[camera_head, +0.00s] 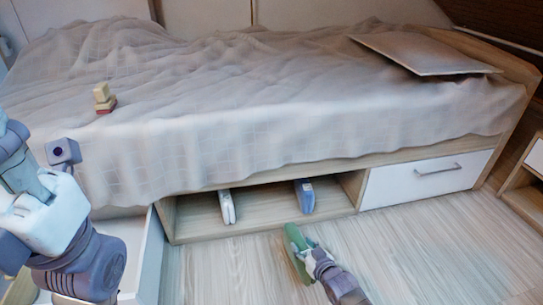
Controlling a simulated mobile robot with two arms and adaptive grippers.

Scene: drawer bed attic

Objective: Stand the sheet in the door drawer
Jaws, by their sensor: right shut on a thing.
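My right gripper (310,256) is shut on a green folded piece (294,244), which looks like the sheet. The piece is held upright and slightly tilted above the floor, in front of the open bay under the bed. A pulled-out white drawer (153,262) stands at the lower left; my left arm hides part of it. A closed white drawer (425,180) with a metal handle is at the right of the bed base. Which one is the door drawer, I cannot tell. My left arm shows at the left edge, but its gripper is out of view.
The open bay (263,217) holds a white folded piece (227,207) and a blue one (305,196), both standing apart. Stacked blocks (103,98) and a flat board (425,53) lie on the bed cover (250,120). Free floor (430,250) lies at the right.

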